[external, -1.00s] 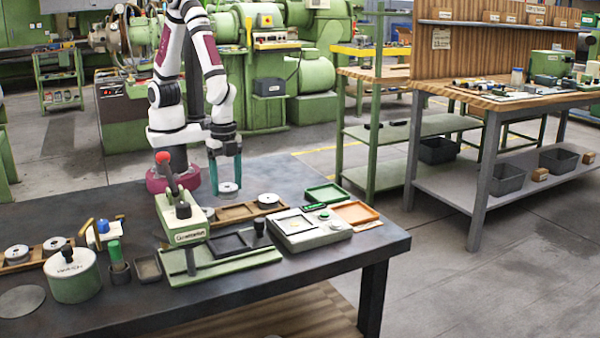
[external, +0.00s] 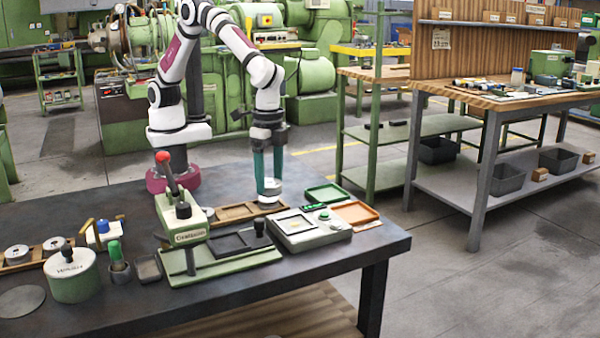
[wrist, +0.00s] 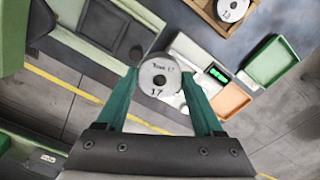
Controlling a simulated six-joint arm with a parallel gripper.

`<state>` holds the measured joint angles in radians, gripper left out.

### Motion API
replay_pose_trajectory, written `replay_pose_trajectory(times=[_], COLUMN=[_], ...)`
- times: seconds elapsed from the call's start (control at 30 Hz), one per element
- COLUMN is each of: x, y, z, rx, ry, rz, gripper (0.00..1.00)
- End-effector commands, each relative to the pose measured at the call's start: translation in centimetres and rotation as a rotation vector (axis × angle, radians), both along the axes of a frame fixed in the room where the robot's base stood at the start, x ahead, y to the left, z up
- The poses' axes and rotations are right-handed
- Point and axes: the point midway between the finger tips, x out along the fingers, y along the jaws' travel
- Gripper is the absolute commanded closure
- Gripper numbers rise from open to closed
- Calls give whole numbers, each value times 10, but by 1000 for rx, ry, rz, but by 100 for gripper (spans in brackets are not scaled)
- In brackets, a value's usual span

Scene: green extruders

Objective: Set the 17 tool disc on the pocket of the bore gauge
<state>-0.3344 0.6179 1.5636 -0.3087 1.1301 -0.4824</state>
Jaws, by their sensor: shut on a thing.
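My gripper (wrist: 161,90) is shut on the 17 tool disc (wrist: 158,78), a pale round disc with a dark centre hole and "17" printed on it. The disc lies flat between the teal fingertips. The pale box with a green display (external: 310,231), which looks like the bore gauge, stands to the right and nearer the camera. It also shows in the wrist view (wrist: 190,50), partly covered by the held disc. Its pocket is not clearly visible.
The wooden tray (external: 232,213) holds another disc, marked 13 (wrist: 232,9). A green tray (external: 326,194) and an orange tray (external: 355,213) lie beside the box. A green lever press (external: 183,220) with a dark tray (external: 240,243) stands to the left.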

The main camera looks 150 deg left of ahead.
Motion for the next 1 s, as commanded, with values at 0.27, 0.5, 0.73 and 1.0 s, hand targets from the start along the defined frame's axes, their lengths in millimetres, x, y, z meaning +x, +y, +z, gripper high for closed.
replay_pose_trajectory(times=[0.27, 0.5, 0.73, 1.0], x=[20, 20, 20, 20], y=[53, 52, 52, 52], z=[-10, -42, -72, -83], rx=[3, 2, 2, 4], ry=[-2, -3, -3, -5], rz=[76, 75, 74, 74], gripper=[100, 100, 100, 100])
